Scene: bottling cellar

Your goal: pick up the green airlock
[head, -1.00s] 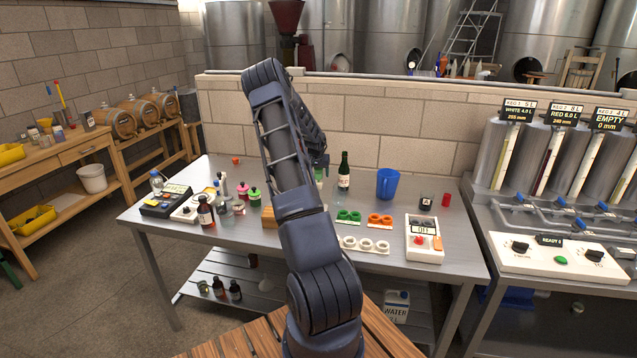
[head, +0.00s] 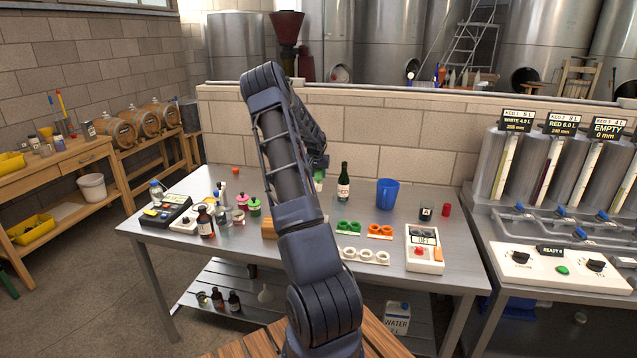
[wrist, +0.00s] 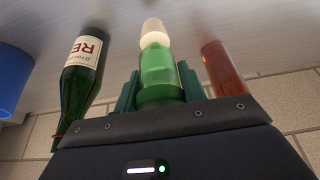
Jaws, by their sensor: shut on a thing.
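The green airlock (wrist: 158,75) shows in the wrist view as a translucent green cylinder with a pale, rounded cap at its far end. My gripper (wrist: 158,88) is shut on it, with one dark green finger on each side. In the head view my gripper (head: 319,163) is mostly hidden behind my arm, at the back of the steel table. A small green and pale part of the airlock (head: 318,176) shows just below it. I cannot tell whether the airlock touches the table.
A dark green bottle with a "RED" label (head: 343,187) stands close to the right of my gripper, then a blue jug (head: 387,195). A reddish-brown cylinder (wrist: 221,70) is on the gripper's other side in the wrist view. Green rings (head: 348,227) and orange rings (head: 380,231) lie nearer.

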